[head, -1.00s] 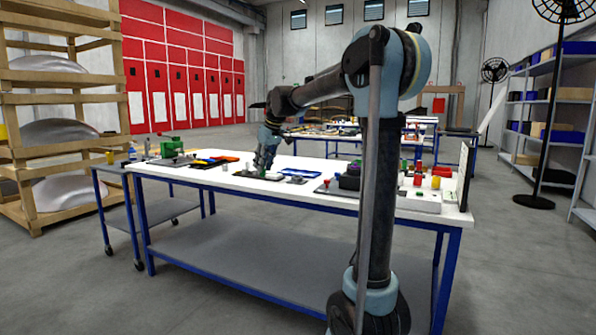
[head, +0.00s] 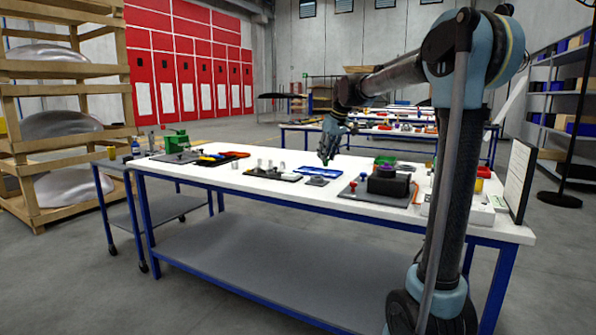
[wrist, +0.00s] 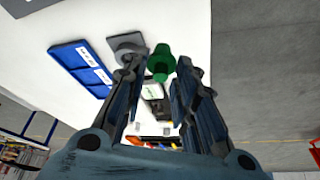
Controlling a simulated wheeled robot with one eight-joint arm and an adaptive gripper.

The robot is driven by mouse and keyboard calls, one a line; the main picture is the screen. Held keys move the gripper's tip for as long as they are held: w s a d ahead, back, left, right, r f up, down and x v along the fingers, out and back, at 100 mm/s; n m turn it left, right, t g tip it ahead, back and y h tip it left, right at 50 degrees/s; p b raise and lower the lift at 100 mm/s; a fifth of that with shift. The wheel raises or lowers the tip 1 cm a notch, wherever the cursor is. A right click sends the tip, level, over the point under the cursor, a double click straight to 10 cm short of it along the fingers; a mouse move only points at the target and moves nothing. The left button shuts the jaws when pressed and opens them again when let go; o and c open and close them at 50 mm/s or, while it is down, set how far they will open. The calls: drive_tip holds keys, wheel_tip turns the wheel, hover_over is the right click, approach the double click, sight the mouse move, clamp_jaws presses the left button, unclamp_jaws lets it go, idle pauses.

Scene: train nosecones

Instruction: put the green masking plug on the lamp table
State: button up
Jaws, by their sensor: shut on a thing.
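My gripper (head: 332,143) is shut on the green masking plug (wrist: 160,62), a small green flanged piece between its fingertips in the wrist view. In the head view, a bit of green (head: 325,161) shows at the fingertips. The gripper hangs over the white bench top (head: 235,178), near the blue tray (head: 322,170). The plug looks clear of the bench, but its height is hard to judge. I cannot tell which table is the lamp table; a second table (head: 300,127) stands behind the bench.
A black mat (head: 262,175) with several grey pieces and a grey plate (head: 316,181) lie on the bench. A black block (head: 388,186) is right of them, a green device (head: 176,140) at the left end. A cart (head: 110,166) adjoins the left end.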

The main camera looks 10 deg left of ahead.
drive_tip(key=m, duration=0.1)
drive_tip(key=f+m, duration=0.1)
drive_tip(key=m, duration=0.1)
drive_tip(key=shift+s+a+t+h, duration=0.2)
drive_tip(key=shift+t+h, duration=0.1)
drive_tip(key=shift+h, duration=0.1)
drive_tip(key=shift+f+m, duration=0.3)
drive_tip(key=shift+f, duration=0.05)
wheel_tip(320, 180, down, 10)
drive_tip(key=shift+r, duration=0.25)
drive_tip(key=o, duration=0.9)
